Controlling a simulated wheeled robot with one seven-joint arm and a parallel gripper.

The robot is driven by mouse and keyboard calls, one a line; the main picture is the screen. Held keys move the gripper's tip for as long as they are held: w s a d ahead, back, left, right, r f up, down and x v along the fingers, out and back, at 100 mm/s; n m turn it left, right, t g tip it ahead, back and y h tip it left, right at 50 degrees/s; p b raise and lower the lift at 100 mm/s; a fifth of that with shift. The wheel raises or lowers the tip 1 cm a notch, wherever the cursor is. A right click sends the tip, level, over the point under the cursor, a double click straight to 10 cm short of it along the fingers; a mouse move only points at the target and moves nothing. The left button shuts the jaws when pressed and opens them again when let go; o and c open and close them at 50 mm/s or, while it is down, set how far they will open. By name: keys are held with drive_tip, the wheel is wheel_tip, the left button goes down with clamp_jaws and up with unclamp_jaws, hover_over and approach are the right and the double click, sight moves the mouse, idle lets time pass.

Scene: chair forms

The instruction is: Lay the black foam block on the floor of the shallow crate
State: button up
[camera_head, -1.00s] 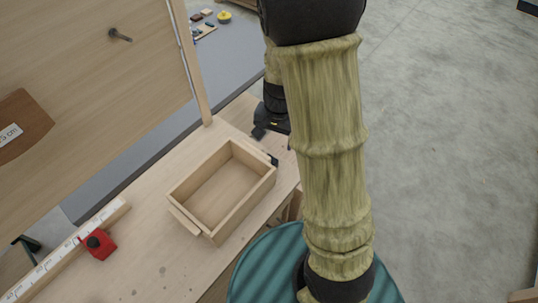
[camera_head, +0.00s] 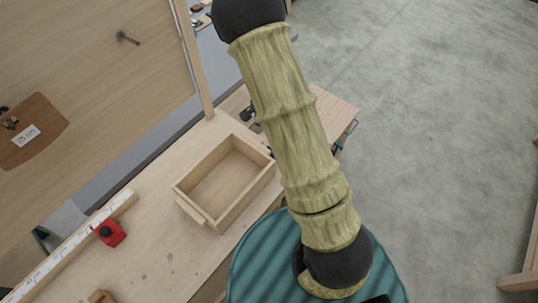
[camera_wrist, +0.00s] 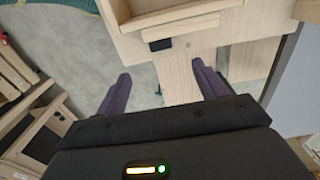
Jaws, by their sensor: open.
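The shallow crate (camera_head: 240,208) is an open light-wood box on the bench, empty as far as I see in the head view. Its near side also shows at the top of the wrist view (camera_wrist: 185,19). A small black block (camera_wrist: 160,45), which looks like the foam block, lies on the wood just outside the crate's wall. In the head view my arm hides most or all of it. My gripper (camera_wrist: 161,72) is open, with its two dark fingers apart and nothing between them. The block appears beyond the fingertips, roughly centred between them.
A red block with a black knob (camera_head: 110,233) sits beside a white measuring rule (camera_head: 75,252) on the left of the bench. An upright wooden panel (camera_head: 90,90) stands behind. The grey floor (camera_head: 430,120) at right is clear.

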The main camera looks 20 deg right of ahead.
wheel_tip(320, 180, down, 8)
drive_tip(key=shift+f+p, duration=0.2)
drive_tip(key=shift+p, duration=0.6)
drive_tip(key=shift+s+f+p, duration=0.15)
drive_tip(key=shift+f+p, duration=0.25)
drive_tip(key=shift+f, duration=0.05)
drive_tip(key=shift+a+f+p, duration=0.2)
drive_tip(key=shift+f+p, duration=0.65)
drive_tip(key=shift+f, duration=1.3)
drive_tip(key=c, duration=1.1)
drive_tip(key=shift+r, duration=0.1)
